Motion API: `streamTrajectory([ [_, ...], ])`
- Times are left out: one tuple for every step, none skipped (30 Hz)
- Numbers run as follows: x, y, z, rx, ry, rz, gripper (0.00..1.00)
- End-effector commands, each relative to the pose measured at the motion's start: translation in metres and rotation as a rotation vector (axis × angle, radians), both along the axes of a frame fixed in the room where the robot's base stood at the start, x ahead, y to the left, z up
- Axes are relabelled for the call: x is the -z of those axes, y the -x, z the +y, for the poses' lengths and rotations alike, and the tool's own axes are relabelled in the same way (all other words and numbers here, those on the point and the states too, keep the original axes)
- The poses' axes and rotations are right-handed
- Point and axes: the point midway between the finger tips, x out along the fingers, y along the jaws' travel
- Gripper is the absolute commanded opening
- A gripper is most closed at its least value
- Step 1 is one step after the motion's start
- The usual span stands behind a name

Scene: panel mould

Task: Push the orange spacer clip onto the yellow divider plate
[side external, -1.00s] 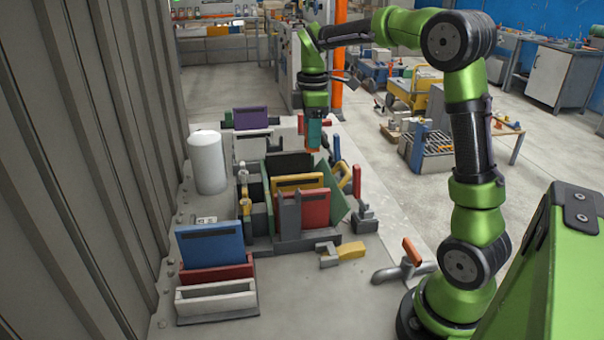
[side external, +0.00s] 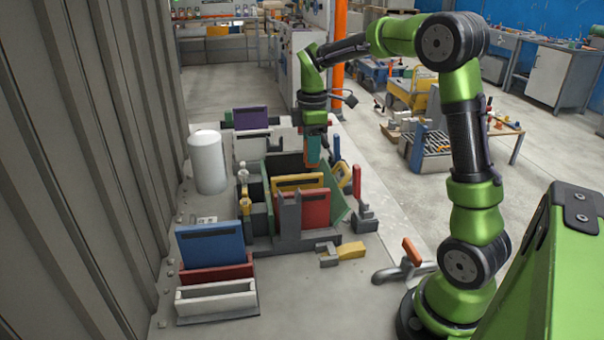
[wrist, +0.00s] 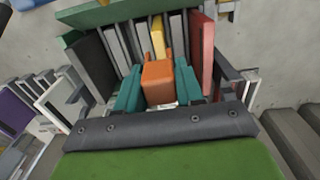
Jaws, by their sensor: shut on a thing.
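My gripper (side external: 312,154) is above the back part of the panel mould (side external: 268,248) in the side view. In the wrist view, the teal fingers of my gripper (wrist: 158,88) are shut on the orange spacer clip (wrist: 158,77), one on each side. The clip's two prongs point away from the gripper, towards the yellow divider plate (wrist: 157,38). The yellow plate stands upright among grey plates and also shows behind the red plate in the side view (side external: 299,181). I cannot tell whether the clip touches the yellow plate.
A red plate (wrist: 201,50) stands near the yellow one, and a green panel (wrist: 115,12) borders the mould. A white cylinder (side external: 208,163) stands at left. A rack with a blue plate (side external: 210,246) is at front left. Loose grey and yellow parts (side external: 350,251) lie in front.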

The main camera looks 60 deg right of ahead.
Motion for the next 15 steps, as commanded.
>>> streamTrajectory([
  [0.004, 0.0, 0.0, 0.0, -0.002, 0.002, 0.07],
  [0.006, 0.0, 0.0, 0.0, -0.002, 0.002, 0.07],
  [0.008, 0.0, 0.0, 0.0, -0.001, 0.001, 0.07],
  [0.009, 0.0, 0.0, 0.0, -0.001, 0.001, 0.07],
  [0.01, 0.0, 0.0, 0.001, -0.001, 0.001, 0.07],
  [0.012, 0.0, 0.0, 0.001, -0.001, 0.001, 0.07],
  [0.013, 0.0, 0.0, 0.001, -0.001, 0.001, 0.07],
  [0.013, 0.0, 0.0, 0.001, 0.0, 0.0, 0.07],
  [0.014, 0.0, 0.0, 0.001, 0.0, 0.0, 0.07],
  [0.014, 0.0, 0.0, 0.001, 0.0, 0.0, 0.07],
  [0.014, 0.0, 0.0, 0.001, 0.0, 0.0, 0.07],
  [0.014, 0.0, 0.0, 0.001, -0.001, -0.001, 0.07],
  [0.014, 0.0, 0.0, 0.001, -0.001, -0.001, 0.07],
  [0.014, 0.0, 0.0, 0.001, -0.001, -0.001, 0.07],
  [0.014, 0.0, 0.0, 0.001, -0.001, -0.001, 0.07],
])
